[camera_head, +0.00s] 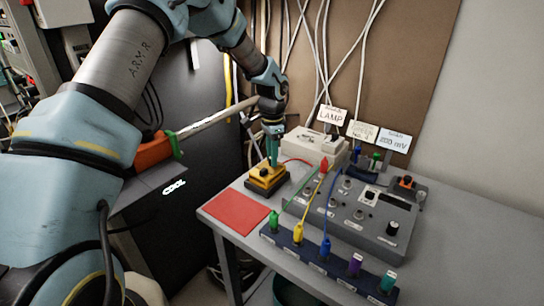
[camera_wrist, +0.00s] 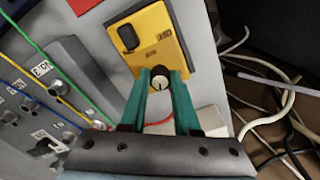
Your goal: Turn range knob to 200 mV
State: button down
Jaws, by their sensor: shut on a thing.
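A yellow box (camera_wrist: 172,28) with a black part and small print stands on the grey table; in the head view the box (camera_head: 262,182) is near the table's left end. A round pale knob (camera_wrist: 161,79) with a dark mark sits on its face. My gripper (camera_wrist: 162,74) has its two green fingers on either side of this knob, shut on it. In the head view my gripper (camera_head: 272,160) points down at the box and hides the knob. The scale around the knob is too small to read. A card reading "200 mV" (camera_head: 395,141) stands at the back.
A red mat (camera_head: 238,212) lies left of the box. A grey panel (camera_head: 340,222) with sockets, switches and a black knob (camera_head: 392,229) stands to the right. Green, yellow and blue leads cross to a front plug rack (camera_head: 342,272). White cables (camera_wrist: 272,85) hang behind.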

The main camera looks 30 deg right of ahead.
dwell(0.3)
jog(key=c, duration=0.6)
grip_release()
notch_tip(320, 180, up, 11)
jog(key=b, duration=0.2)
jog(key=shift+b, duration=0.3)
jog(key=shift+f, duration=0.1)
